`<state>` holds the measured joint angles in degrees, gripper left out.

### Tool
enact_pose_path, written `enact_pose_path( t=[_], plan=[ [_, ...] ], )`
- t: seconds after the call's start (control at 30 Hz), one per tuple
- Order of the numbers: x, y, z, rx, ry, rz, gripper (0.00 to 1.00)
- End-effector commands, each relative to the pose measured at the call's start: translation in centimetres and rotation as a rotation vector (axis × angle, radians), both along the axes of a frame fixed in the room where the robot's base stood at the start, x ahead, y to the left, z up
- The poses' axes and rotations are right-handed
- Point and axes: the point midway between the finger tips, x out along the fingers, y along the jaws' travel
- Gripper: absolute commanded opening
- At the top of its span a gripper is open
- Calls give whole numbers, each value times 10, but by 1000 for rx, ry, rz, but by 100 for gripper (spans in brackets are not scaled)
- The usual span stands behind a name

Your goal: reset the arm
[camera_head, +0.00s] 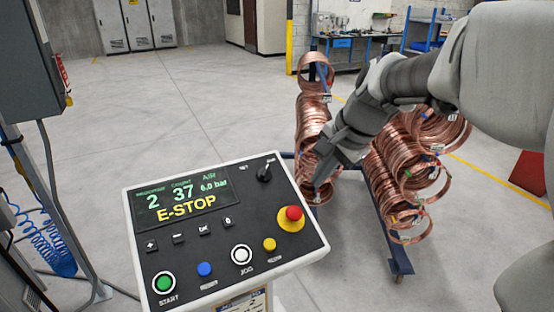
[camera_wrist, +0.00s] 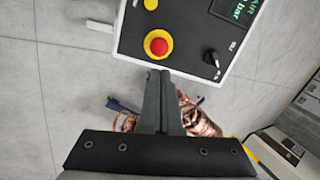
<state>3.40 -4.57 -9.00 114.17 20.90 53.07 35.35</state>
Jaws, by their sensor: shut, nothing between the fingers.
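My gripper (camera_head: 318,188) is at the end of my arm, which reaches in from the right in the head view. It also shows in the wrist view (camera_wrist: 160,74), where its two fingers are together with nothing between them. In the head view the fingertips appear in front of the copper coils, to the right of the control panel (camera_head: 222,270). In the wrist view the fingertips point toward the panel's edge, close below its red emergency-stop button (camera_wrist: 158,43) in the picture. I cannot tell the exact gap. The panel display reads E-STOP.
Copper coils (camera_head: 311,110) hang on a blue rack (camera_head: 390,235) behind my arm, in two rows. A grey cabinet (camera_head: 35,60) and a blue coiled hose (camera_head: 45,240) stand at the left. A workbench (camera_head: 350,50) is at the back. The floor at centre left is clear.

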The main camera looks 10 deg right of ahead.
Motion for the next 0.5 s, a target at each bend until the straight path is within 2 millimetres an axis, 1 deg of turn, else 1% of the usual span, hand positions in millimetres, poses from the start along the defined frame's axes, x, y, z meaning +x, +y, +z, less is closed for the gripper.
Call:
enact_pose_path(
  t=[0.03, 0.2, 0.5],
  plan=[
    [-2, -2, 6, -1, -4, -1, 0],
    [-6, -4, 15, -1, -1, -2, 0],
    [-6, -4, 16, 0, 0, -1, 0]
  ],
)
